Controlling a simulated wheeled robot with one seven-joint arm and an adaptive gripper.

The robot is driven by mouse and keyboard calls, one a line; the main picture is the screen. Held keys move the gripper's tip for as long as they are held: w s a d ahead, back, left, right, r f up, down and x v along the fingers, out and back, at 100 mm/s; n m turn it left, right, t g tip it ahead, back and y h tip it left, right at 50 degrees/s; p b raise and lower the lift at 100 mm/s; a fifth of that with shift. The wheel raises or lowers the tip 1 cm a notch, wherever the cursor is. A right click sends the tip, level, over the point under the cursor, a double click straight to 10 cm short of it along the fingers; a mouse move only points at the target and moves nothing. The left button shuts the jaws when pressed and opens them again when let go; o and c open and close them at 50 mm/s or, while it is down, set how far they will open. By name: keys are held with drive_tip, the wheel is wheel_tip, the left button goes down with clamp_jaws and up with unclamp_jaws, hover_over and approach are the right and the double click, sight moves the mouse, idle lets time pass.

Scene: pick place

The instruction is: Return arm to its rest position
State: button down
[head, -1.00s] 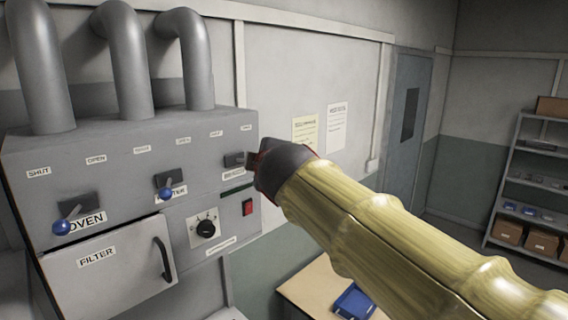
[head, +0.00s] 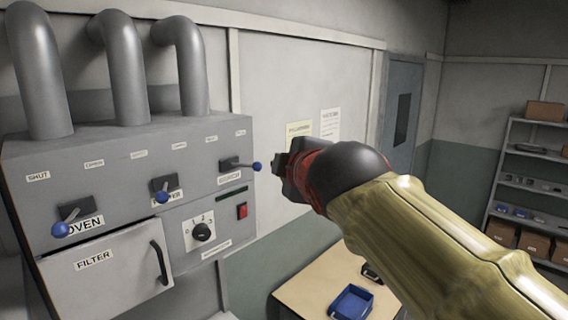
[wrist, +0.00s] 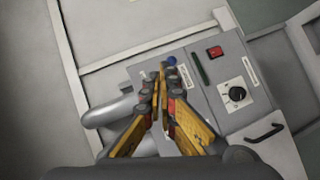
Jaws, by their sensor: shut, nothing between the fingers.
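My gripper (head: 284,170) is at the middle of the head view, at the end of my yellow arm. It is just right of the grey control panel (head: 130,165) and apart from it. In the wrist view, my gripper's orange fingers (wrist: 162,75) are together with nothing between them. The nearest lever (head: 240,165) on the panel points right, its blue knob close to the gripper's left. That blue knob also shows just beyond the fingertips in the wrist view (wrist: 171,61).
Two other blue-knobbed levers, a dial (head: 202,232) and a red switch (head: 242,211) are on the panel. A filter door (head: 100,272) is below. A table (head: 310,290) with a blue tray (head: 352,302) stands below my arm. Shelves (head: 520,190) stand at the right.

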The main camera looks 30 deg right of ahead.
drive_tip(key=shift+w+d, duration=0.1)
drive_tip(key=shift+w, duration=0.05)
drive_tip(key=s+a+f+m+g+y+b, duration=0.1)
drive_tip(key=s+a+f+m+g+b, duration=0.2)
drive_tip(key=f, duration=1.6)
drive_tip(key=s+a+f+m+g+y+b, duration=0.1)
drive_tip(key=s+a+f+m+g+b, duration=0.2)
drive_tip(key=s+f+b, duration=0.7)
drive_tip(key=s+a+f+m+g+y+b, duration=0.2)
drive_tip(key=s+f+m+b, duration=0.4)
drive_tip(key=f, duration=2.4)
drive_tip(key=a+g+b, duration=0.1)
drive_tip(key=b, duration=0.4)
drive_tip(key=shift+s+a+f+b, duration=0.15)
drive_tip(key=shift+a+f+b, duration=0.05)
drive_tip(key=shift+a+b, duration=0.1)
